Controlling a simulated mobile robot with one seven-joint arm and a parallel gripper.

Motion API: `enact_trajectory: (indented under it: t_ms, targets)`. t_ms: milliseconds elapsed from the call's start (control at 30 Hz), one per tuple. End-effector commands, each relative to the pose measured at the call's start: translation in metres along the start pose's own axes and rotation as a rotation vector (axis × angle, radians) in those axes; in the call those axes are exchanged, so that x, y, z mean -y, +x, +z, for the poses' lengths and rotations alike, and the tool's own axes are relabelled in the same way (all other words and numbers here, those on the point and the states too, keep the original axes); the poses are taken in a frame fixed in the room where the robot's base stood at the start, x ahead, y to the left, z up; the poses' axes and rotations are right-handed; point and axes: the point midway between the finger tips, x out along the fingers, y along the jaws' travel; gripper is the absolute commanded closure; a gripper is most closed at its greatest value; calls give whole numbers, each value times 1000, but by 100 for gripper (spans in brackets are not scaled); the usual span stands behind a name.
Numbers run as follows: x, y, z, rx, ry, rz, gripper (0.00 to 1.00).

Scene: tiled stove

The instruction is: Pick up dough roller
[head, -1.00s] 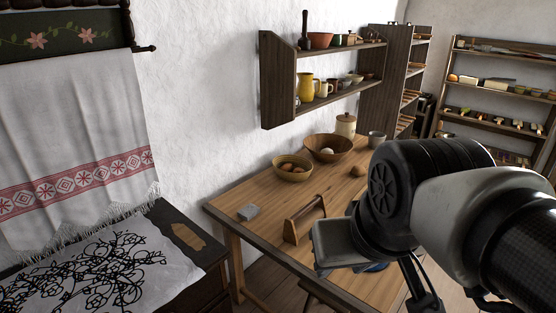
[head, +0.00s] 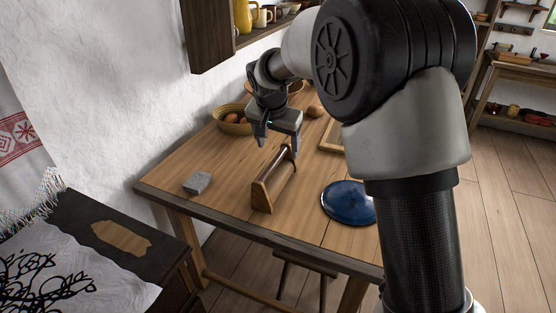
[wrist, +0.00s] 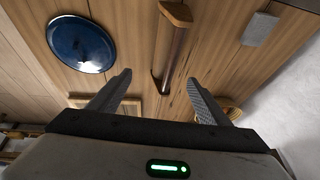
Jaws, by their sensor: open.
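My gripper (head: 279,142) is open and empty above the rod's far end, fingers pointing down. In the wrist view my gripper (wrist: 160,78) shows both fingers spread, apart from the rod. My arm hides part of the table's right side.
A blue round lid or plate (head: 348,201) lies right of the roller. A grey block (head: 197,183) lies to the left. A bowl (head: 232,119) with round items stands behind. A wall shelf (head: 210,35) hangs above the back left.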

Motion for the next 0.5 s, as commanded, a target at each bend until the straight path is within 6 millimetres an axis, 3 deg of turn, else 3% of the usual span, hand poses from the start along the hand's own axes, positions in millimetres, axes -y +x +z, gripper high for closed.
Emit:
enact_trajectory:
  t_ms: [100,500]
  targets:
    - [8,20,3,0,8,2,29]
    - [8,102,3,3,11,3,29]
